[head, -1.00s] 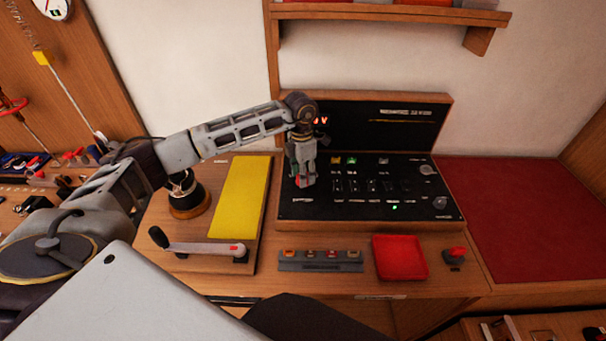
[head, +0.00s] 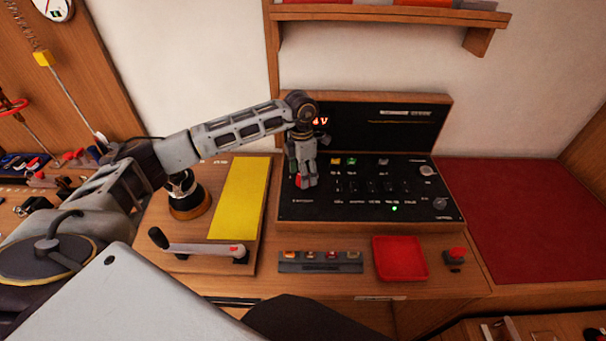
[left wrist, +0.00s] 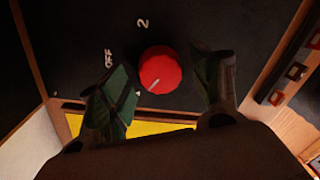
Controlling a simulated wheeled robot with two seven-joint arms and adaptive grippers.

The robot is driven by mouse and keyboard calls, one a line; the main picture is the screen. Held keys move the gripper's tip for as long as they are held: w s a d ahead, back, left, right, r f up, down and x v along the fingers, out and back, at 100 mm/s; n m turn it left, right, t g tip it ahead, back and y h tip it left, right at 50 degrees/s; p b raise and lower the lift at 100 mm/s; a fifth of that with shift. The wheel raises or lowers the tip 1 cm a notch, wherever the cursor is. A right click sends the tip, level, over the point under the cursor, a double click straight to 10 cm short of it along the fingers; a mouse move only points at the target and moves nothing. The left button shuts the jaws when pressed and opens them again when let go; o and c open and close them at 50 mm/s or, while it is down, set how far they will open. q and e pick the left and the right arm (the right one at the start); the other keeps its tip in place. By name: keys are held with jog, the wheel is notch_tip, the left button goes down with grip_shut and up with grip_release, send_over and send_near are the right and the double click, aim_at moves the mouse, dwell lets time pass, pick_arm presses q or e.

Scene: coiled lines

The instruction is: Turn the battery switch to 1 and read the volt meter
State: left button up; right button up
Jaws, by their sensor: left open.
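The battery switch is a round red knob (left wrist: 161,70) on the black panel (head: 440,204). In the left wrist view, "OFF" and "2" are printed around it. Its white pointer line aims to the lower left, toward a small mark partly hidden beside my finger. My left gripper (left wrist: 166,88) is open, with one dark green finger on each side of the knob and gaps visible. In the head view my left gripper (head: 303,182) points down over the panel's left side and mostly hides the knob. The volt meter's red digits (head: 320,121) are partly covered by my wrist; only the end, with a "V", shows.
A yellow pad (head: 240,198) and a crank handle (head: 203,248) lie left of the panel. A red tray (head: 400,258), a strip of small buttons (head: 320,262) and a red push button (head: 456,254) are in front. A red mat (head: 540,215) at right is clear.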

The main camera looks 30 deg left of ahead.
pick_arm(q)
notch_tip(320, 180, up, 12)
jog(key=shift+w+a+f, duration=0.2)
jog(key=shift+a+f, duration=0.05)
jog(key=shift+a, duration=0.05)
dwell(0.3)
dwell(0.5)
notch_tip(320, 180, up, 9)
jog(key=p, duration=0.9)
